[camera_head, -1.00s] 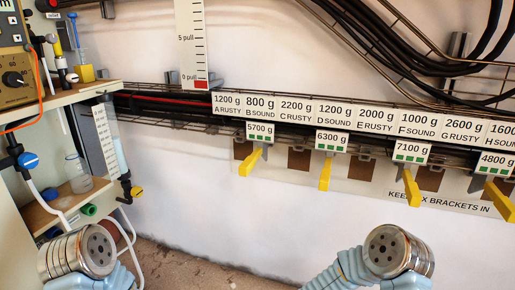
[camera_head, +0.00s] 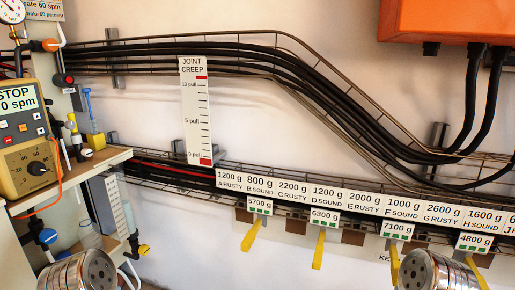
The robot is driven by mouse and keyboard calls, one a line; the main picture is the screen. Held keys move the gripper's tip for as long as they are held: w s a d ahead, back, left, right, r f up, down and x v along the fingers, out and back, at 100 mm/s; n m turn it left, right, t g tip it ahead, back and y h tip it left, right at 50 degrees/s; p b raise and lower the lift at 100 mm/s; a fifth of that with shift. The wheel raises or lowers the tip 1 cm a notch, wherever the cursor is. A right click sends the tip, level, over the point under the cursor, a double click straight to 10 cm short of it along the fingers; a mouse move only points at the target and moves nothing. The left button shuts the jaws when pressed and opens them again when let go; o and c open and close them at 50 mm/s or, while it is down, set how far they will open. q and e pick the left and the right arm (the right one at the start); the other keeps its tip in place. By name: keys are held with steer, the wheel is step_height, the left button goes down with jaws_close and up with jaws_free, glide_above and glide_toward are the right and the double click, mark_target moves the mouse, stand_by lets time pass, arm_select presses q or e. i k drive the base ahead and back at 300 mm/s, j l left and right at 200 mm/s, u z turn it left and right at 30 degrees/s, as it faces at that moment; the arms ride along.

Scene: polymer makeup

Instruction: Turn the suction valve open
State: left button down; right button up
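Several small valves or fittings show at the left, and no readable label tells me which is the suction valve. One has a blue round handle (camera_head: 47,236) beside the shelf's front. One has a yellow handle (camera_head: 144,249) low on the clear column by the wall. An orange fitting (camera_head: 50,45) sits on the pipe above the pump controller (camera_head: 28,140), whose screen reads STOP and 0 spm. Round metal ends of my two arms show at the bottom left and bottom right. No gripper fingers are in view.
A wooden shelf (camera_head: 88,172) juts out at the left. A cable tray with labelled cards (camera_head: 328,196) and yellow levers (camera_head: 319,249) runs along the wall. An orange box (camera_head: 445,18) hangs top right. The wall below the tray is mostly bare.

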mark_target(48, 236)
steer(key=u, duration=1.6)
